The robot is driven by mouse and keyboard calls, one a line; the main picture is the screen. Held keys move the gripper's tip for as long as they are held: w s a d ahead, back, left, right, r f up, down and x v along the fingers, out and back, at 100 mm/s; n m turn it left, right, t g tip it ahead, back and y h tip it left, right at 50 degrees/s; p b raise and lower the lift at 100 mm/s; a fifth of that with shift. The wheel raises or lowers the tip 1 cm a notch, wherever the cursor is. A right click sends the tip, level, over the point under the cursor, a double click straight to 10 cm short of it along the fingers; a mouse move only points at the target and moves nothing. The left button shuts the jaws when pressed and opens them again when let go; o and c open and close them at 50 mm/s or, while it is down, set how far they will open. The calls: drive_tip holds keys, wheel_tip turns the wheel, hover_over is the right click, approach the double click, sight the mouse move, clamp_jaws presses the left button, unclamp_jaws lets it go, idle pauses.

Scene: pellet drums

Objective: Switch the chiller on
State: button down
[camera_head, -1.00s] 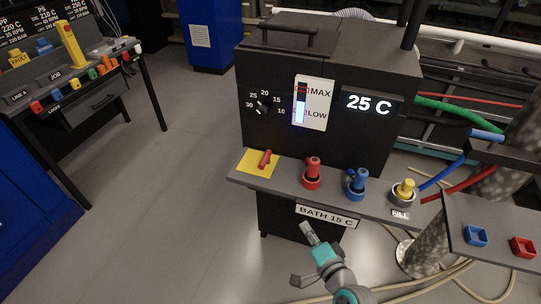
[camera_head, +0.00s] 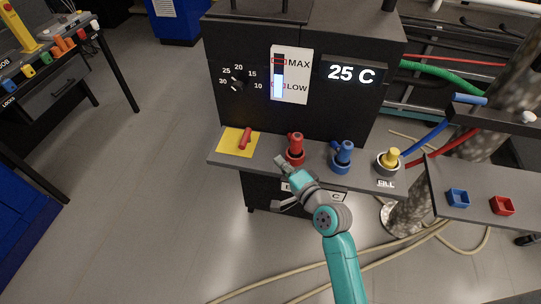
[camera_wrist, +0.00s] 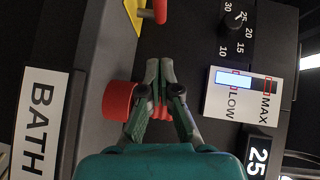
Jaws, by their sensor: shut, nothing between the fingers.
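The chiller (camera_head: 225,110) is a dark box with a dial (camera_head: 238,85), a level gauge and a display (camera_head: 352,72) reading 25 C. The lever also shows at the top edge of the wrist view (camera_wrist: 160,10), partly cut off. My gripper (camera_head: 279,160) is shut and empty, at the shelf's front edge, right of the lever and apart from it. In the wrist view my fingertips (camera_wrist: 159,64) partly cover the red valve (camera_wrist: 117,100).
Right of the lever stand a red valve (camera_head: 295,148), a blue valve (camera_head: 342,157) and a yellow cap (camera_head: 390,158) marked FILL. Hoses lie on the floor.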

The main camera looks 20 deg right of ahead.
approach(245, 139)
drive_tip(key=w+d, duration=0.1)
drive_tip(key=w, duration=0.1)
drive_tip(key=w+d+f, duration=0.1)
drive_tip(key=w+d, duration=0.1)
drive_tip(key=shift+w+d, duration=0.1)
drive_tip(key=shift+d, duration=0.05)
drive_tip(key=a, duration=0.1)
drive_tip(key=w+a, duration=0.1)
drive_tip(key=shift+w+a+f, duration=0.25)
drive_tip(key=shift+f, duration=0.15)
drive_tip(key=shift+w+a, duration=0.15)
drive_tip(key=shift+a, duration=0.1)
